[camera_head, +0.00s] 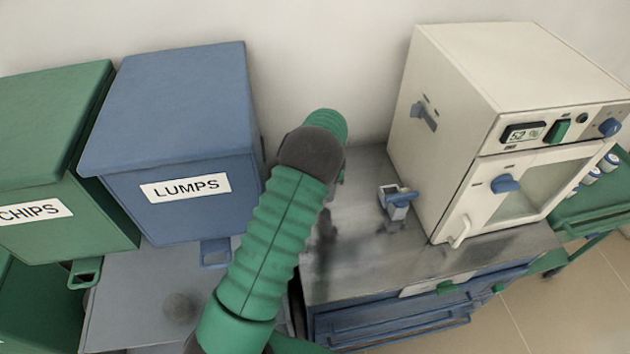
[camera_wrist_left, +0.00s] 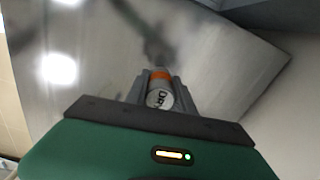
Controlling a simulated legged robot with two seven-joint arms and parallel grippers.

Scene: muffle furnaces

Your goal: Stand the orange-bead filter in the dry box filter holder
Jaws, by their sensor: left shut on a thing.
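My left gripper (camera_wrist_left: 159,82) is shut on a small white cylinder with an orange band, the orange-bead filter (camera_wrist_left: 159,97); part of a dark label shows on it. In the head view my green arm hides the gripper and the filter. A cream cabinet with a "52 %" display, seemingly the dry box (camera_head: 455,130), stands on the steel bench to the right of my arm. I cannot tell if this is the filter holder. My right gripper is in neither view.
A small grey block with a blue lever (camera_head: 398,202) sits on the bench (camera_head: 375,262) beside the cabinet. A blue LUMPS bin (camera_head: 180,120) and a green CHIPS bin (camera_head: 45,130) stand at left. A green cart (camera_head: 598,195) with white bottles is at right.

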